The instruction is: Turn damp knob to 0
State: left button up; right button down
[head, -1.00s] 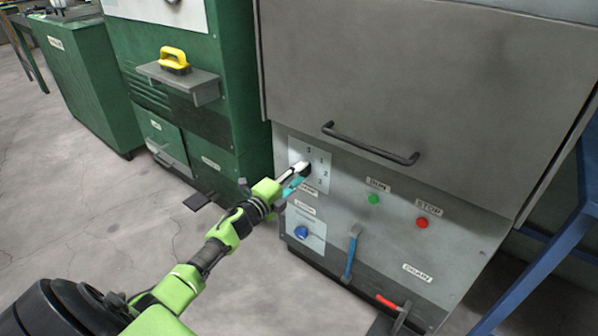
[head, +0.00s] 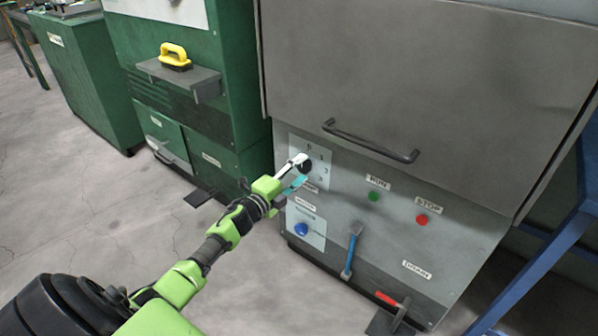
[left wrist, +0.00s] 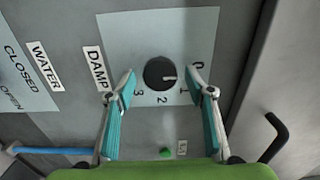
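The damp knob (left wrist: 159,73) is a round black dial on a pale plate, beside a DAMP label (left wrist: 96,68). The knob also shows in the head view (head: 305,165), partly behind my fingers. My left gripper (head: 299,171) is in front of the plate. Its teal-padded fingers, seen in the left wrist view (left wrist: 160,82), are spread on either side of the knob, with gaps to it. It holds nothing. My right gripper is not in view.
A black bar handle (head: 370,143) sticks out above the panel. A blue-handled lever (head: 351,255), a blue knob (head: 301,230) and green (head: 374,196) and red (head: 422,219) buttons are nearby.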

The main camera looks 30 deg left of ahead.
pick_arm(q)
jog(key=s, duration=1.2)
jog(key=shift+a, duration=0.45)
